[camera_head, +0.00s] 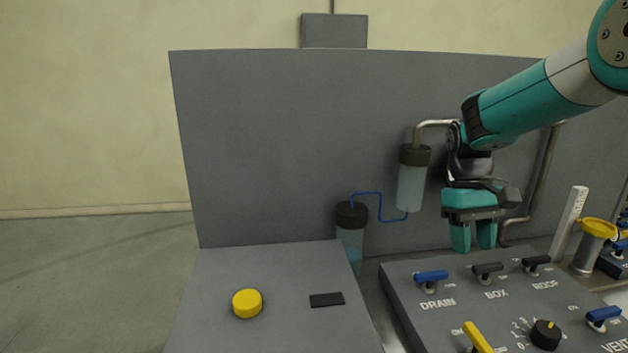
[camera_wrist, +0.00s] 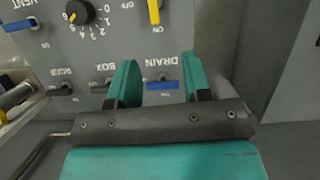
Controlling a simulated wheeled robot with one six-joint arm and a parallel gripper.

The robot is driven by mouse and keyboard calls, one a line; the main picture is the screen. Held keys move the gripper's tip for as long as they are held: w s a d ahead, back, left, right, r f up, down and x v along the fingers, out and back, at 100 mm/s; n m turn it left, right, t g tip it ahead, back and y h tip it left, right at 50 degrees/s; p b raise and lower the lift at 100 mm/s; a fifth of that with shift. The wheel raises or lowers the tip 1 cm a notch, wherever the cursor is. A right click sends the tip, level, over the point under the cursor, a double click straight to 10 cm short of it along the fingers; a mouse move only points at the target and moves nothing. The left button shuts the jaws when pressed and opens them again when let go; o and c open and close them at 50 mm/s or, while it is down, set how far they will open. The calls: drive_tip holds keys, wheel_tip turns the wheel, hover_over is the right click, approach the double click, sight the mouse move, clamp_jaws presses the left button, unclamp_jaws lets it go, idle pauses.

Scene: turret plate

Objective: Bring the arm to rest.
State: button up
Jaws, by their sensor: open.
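My gripper (camera_head: 473,236) hangs from the teal and white arm at the right of the head view, fingers pointing down. It is open and empty, above the back edge of the grey control panel (camera_head: 420,318), apart from it. In the wrist view my gripper's two teal fingers (camera_wrist: 157,82) stand apart with nothing between them. Beyond them lie the blue DRAIN handle (camera_wrist: 162,86) and the dark BOX handle (camera_wrist: 115,84).
The panel also bears a dark knob (camera_head: 545,335), a yellow lever (camera_head: 477,338) and a blue VENT handle (camera_head: 604,314). A yellow button (camera_head: 247,303) sits on the grey surface at left. Two cylinders (camera_head: 410,188) (camera_head: 351,240), joined by a blue tube, stand by the back plate.

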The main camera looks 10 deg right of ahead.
drive_tip(key=s+a+r+n+t+y, duration=0.2)
drive_tip(key=s+a+n, duration=0.1)
drive_tip(key=s+a, duration=0.6)
drive_tip(key=s+a+r+n+t+y, duration=0.2)
drive_tip(key=s+a, duration=0.7)
drive_tip(key=s, duration=0.5)
drive_tip(key=shift+a+n, duration=0.25)
drive_tip(key=shift+n, duration=0.15)
drive_tip(key=shift+s, duration=0.1)
